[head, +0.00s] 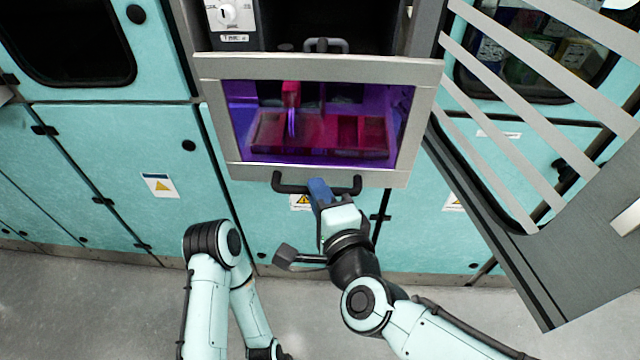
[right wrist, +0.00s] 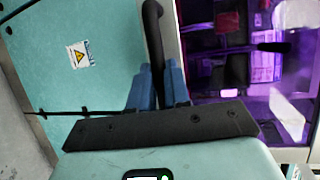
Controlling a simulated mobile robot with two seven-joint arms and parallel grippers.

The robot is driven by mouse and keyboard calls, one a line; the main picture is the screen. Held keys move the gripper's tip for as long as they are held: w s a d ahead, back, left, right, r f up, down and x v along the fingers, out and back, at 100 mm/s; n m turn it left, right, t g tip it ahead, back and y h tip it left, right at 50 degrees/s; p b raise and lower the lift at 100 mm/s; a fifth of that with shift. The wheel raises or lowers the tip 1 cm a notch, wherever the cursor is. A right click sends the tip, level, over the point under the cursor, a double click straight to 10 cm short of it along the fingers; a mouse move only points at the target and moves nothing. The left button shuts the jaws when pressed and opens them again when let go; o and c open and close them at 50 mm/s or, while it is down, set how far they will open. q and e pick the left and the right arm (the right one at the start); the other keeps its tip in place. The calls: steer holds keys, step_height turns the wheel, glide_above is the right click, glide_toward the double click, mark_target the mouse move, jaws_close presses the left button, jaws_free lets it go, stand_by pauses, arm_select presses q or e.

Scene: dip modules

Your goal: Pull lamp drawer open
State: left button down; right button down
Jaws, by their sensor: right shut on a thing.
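The lamp drawer (head: 210,125) has a grey-framed front with a window, lit purple inside, in the middle of the head view. Its front appears to stand forward of the cabinet; I cannot tell how far. A dark bar handle (head: 345,191) runs along its lower edge. My right gripper (head: 319,190) is shut on this handle. In the right wrist view, the blue fingers (right wrist: 159,88) are on either side of the handle (right wrist: 153,35), and the window (right wrist: 230,60) is to their right. My left arm shows at the lower left of the head view, with its gripper out of view.
A grey slatted panel (head: 590,245) stands out at the right. Teal cabinets (head: 110,150) line the wall on both sides. The grey floor (head: 80,310) in front looks clear.

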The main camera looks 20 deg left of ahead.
arm_select(q)
steer(key=shift+s+d, duration=0.15)
steer(key=shift+s, duration=0.3)
arm_select(e)
steer(key=shift+s+d, duration=0.25)
steer(key=shift+s, duration=0.7)
steer(key=c, duration=1.1)
jaws_free()
arm_select(q)
steer(key=shift+w+r+p, duration=0.25)
steer(key=shift+r+p, duration=0.35)
steer(key=shift+w+r+p, duration=0.25)
steer(key=shift+r+p, duration=0.3)
steer(key=shift+r, duration=0.05)
arm_select(e)
steer(key=v, duration=1.3)
steer(key=shift+s+d, duration=0.1)
steer(key=shift+d, duration=0.05)
